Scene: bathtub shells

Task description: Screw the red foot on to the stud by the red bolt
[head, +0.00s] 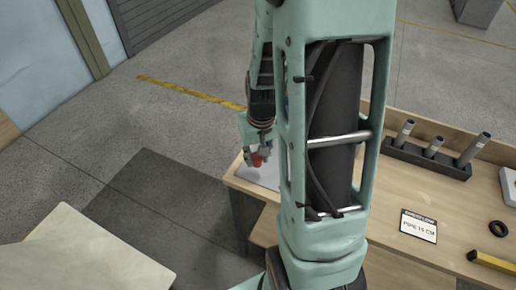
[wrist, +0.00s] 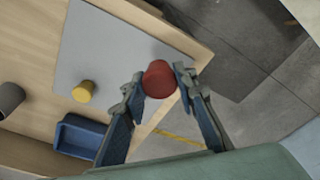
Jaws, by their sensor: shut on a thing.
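The red foot (wrist: 159,79) is a short red cylinder held between the two fingertips of my gripper (wrist: 161,84). In the wrist view it appears over the edge of a grey mat (wrist: 110,42) on the table. In the head view the red foot (head: 257,160) shows as a small red spot below my gripper (head: 262,150), close to the table's left end. My arm hides part of that area. I see neither the stud nor the red bolt in either view.
A yellow foot (wrist: 84,91) stands on the mat, with a blue bin (wrist: 80,137) nearby. A dark rack with grey tubes (head: 427,158), a "PIPE 15 CM" sign (head: 418,226), a black ring (head: 498,228) and a yellow bar (head: 491,262) lie on the table's right.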

